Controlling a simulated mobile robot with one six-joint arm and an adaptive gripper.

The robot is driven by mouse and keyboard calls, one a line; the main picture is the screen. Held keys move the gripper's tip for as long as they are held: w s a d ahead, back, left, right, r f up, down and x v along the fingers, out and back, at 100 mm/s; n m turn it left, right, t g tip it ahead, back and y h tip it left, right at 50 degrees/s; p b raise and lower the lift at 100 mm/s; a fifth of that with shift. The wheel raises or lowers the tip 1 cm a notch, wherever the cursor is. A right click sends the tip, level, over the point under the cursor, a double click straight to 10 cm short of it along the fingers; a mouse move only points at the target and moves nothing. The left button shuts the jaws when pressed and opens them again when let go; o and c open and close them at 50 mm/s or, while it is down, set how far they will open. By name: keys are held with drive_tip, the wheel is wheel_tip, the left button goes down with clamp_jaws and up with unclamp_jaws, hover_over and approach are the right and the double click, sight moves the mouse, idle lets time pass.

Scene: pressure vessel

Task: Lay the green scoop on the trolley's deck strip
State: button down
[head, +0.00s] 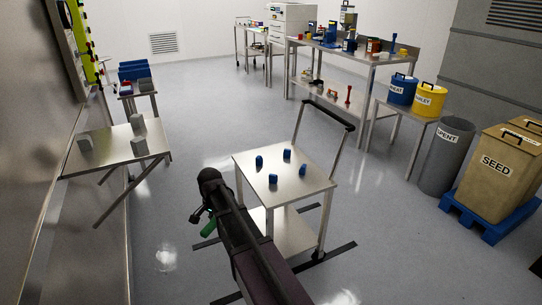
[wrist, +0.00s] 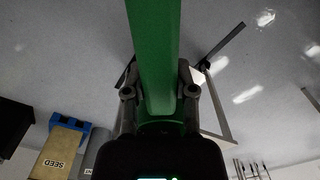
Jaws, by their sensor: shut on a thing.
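My gripper (head: 198,216) is to the left of the trolley, over the floor and apart from the deck. In the wrist view my gripper (wrist: 158,95) is shut on the green scoop (wrist: 153,45), one finger on each side of it. In the head view only a small part of the scoop (head: 209,228) shows under my arm; the rest is hidden. The trolley (head: 243,165) has a flat metal deck with several short blue pegs (head: 273,179) standing on it. The deck between the pegs is bare. I cannot make out a separately marked strip.
The trolley's push handle (head: 325,113) rises at its far side. A side table (head: 110,150) with grey blocks stands at the left. A workbench (head: 370,58) with tools, a grey SPENT bin (head: 446,158) and SEED containers (head: 494,170) stand at the right.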

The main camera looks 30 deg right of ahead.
drive_tip(key=shift+s, duration=0.4)
drive_tip(key=shift+a, duration=0.1)
idle(0.3)
